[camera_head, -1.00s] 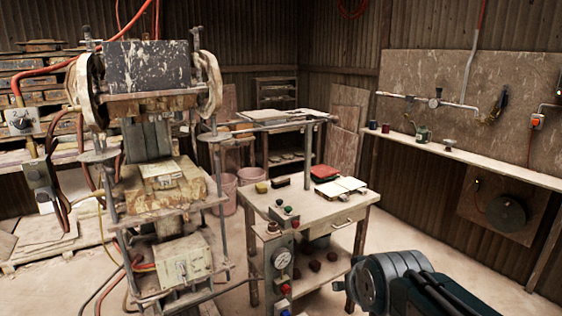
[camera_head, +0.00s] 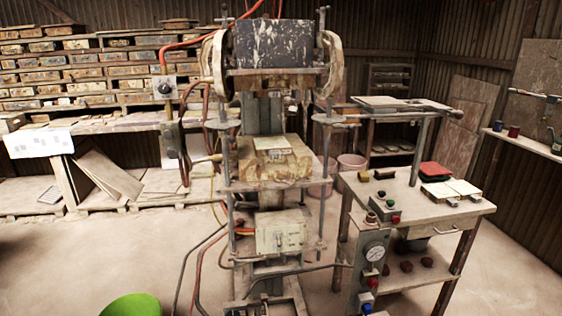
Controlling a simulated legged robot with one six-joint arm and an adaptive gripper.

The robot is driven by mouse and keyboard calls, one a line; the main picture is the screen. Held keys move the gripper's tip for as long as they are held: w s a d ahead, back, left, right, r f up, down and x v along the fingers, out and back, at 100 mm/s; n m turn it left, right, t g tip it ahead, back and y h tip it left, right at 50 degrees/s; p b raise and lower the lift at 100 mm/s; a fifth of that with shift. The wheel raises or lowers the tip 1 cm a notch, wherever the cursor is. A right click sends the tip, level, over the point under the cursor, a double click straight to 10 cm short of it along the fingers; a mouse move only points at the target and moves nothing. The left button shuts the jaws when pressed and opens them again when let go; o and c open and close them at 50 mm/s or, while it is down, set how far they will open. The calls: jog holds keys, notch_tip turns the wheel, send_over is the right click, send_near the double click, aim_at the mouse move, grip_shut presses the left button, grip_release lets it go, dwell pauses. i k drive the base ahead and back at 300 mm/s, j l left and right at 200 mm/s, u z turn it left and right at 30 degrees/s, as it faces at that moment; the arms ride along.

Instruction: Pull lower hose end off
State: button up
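The tile press (camera_head: 275,55) stands in the middle, with a pale box (camera_head: 281,232) low on its frame. A dark hose (camera_head: 185,262) and a red hose (camera_head: 200,268) run from the press's lower left side down to the floor. A short orange-red hose (camera_head: 243,231) meets the pale box's left side. Another red hose (camera_head: 200,38) comes down from above to a switch box (camera_head: 164,88) left of the press. Which hose end is the lower one I cannot tell. My gripper is not in view.
A worktable (camera_head: 410,197) with a gauge panel (camera_head: 374,255) stands right of the press. Shelves of tile boxes (camera_head: 75,60) and a low bench fill the back left. A bright green rounded thing (camera_head: 132,306) shows at the bottom edge. Floor at front left is mostly clear.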

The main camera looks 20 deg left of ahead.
aim_at(219, 157)
jog(key=u, duration=1.45)
